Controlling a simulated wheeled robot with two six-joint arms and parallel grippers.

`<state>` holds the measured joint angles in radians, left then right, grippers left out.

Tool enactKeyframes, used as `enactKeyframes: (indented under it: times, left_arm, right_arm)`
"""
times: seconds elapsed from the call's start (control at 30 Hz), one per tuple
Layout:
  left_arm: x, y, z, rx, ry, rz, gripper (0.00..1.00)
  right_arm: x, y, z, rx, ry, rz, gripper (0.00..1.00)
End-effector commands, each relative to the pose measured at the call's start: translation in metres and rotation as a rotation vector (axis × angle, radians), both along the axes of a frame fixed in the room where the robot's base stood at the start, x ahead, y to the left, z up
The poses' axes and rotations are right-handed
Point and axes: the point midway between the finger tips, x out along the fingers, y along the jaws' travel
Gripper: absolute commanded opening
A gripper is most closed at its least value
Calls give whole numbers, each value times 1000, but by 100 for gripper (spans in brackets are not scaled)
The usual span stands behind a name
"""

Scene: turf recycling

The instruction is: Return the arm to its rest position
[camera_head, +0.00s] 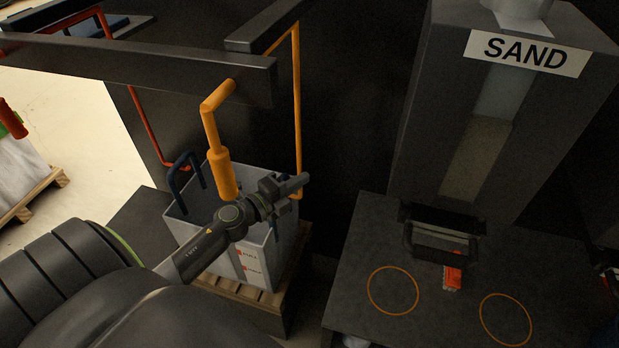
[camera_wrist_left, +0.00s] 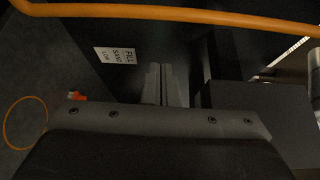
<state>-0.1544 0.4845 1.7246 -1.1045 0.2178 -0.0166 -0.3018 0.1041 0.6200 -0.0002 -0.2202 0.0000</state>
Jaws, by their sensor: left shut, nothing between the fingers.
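My left arm reaches in from the lower left in the head view. Its gripper (camera_head: 298,183) is above the right side of a grey bin (camera_head: 190,222), near an orange pipe with a thick nozzle (camera_head: 224,172). I cannot tell from the head view whether the gripper touches the bin. In the left wrist view the two fingers (camera_wrist_left: 165,84) are together with nothing between them. An orange rail (camera_wrist_left: 170,13) crosses the top of that view. My right gripper is not in view.
The bin stands on a wooden pallet (camera_head: 245,290). At the right, a hopper labelled SAND (camera_head: 520,55) stands behind a dark table (camera_head: 355,270) with two orange rings and a red-orange item (camera_head: 453,275). Dark beams (camera_head: 130,62) cross the upper left. Another pallet (camera_head: 35,197) is far left.

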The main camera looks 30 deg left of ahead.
Motion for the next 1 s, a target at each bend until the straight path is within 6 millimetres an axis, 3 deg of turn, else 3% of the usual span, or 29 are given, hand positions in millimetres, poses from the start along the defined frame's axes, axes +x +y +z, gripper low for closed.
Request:
enactKeyframes:
  times: [0.27,0.5,0.83,1.0]
  left_arm:
    - [-43,11,-5,4,-1,-3,0]
    - [-57,14,-2,1,0,-2,0]
    - [-59,14,1,-14,-1,10,0]
    - [-64,24,5,-151,7,158,0]
  right_arm:
    - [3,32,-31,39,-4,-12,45]
    - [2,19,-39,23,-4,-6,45]
    - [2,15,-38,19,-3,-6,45]
    - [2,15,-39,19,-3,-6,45]
